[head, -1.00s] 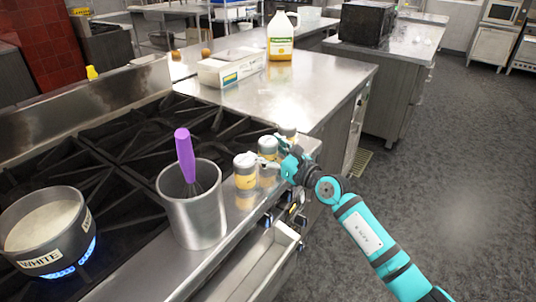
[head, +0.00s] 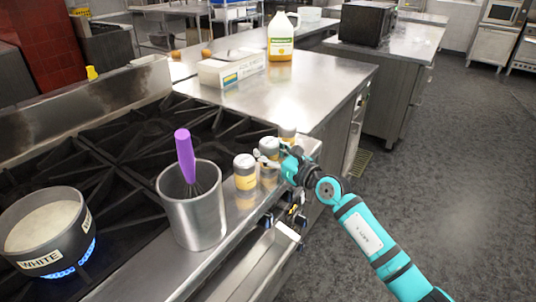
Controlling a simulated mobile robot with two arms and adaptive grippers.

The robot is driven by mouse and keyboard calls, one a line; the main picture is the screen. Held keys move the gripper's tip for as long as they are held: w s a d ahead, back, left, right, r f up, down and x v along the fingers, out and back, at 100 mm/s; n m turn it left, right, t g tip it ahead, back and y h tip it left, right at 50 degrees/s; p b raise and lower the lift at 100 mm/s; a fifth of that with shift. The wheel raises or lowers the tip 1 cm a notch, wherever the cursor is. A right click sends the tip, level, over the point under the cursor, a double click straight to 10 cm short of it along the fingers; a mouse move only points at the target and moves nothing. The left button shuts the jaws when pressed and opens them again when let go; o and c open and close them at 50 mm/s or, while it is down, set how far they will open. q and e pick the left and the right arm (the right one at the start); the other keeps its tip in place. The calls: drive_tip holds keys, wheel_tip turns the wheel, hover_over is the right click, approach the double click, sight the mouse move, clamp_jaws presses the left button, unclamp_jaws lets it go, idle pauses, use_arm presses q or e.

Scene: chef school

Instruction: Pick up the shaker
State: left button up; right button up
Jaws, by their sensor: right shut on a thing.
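Three small shakers with grey lids and yellowish labels stand in a row on the stove's front ledge: a near one (head: 246,173), a middle one (head: 269,145) and a far one (head: 288,131). My right gripper (head: 268,159) reaches in from the right and is shut on the middle shaker, partly hiding it. That shaker looks upright, and I cannot tell whether it is clear of the ledge. My left gripper is not in view.
A metal canister (head: 194,215) with a purple-handled whisk (head: 185,155) stands left of the shakers. A pot (head: 45,230) sits over a blue flame at the left. A jug (head: 281,38) and a white box (head: 230,70) stand on the counter behind.

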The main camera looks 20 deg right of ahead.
wheel_tip(320, 180, up, 9)
drive_tip(key=shift+r+p, duration=0.15)
drive_tip(key=shift+p, duration=0.85)
clamp_jaws()
wheel_tip(320, 180, up, 6)
drive_tip(key=p, duration=0.4)
drive_tip(key=shift+p, duration=0.35)
drive_tip(key=shift+f, duration=0.2)
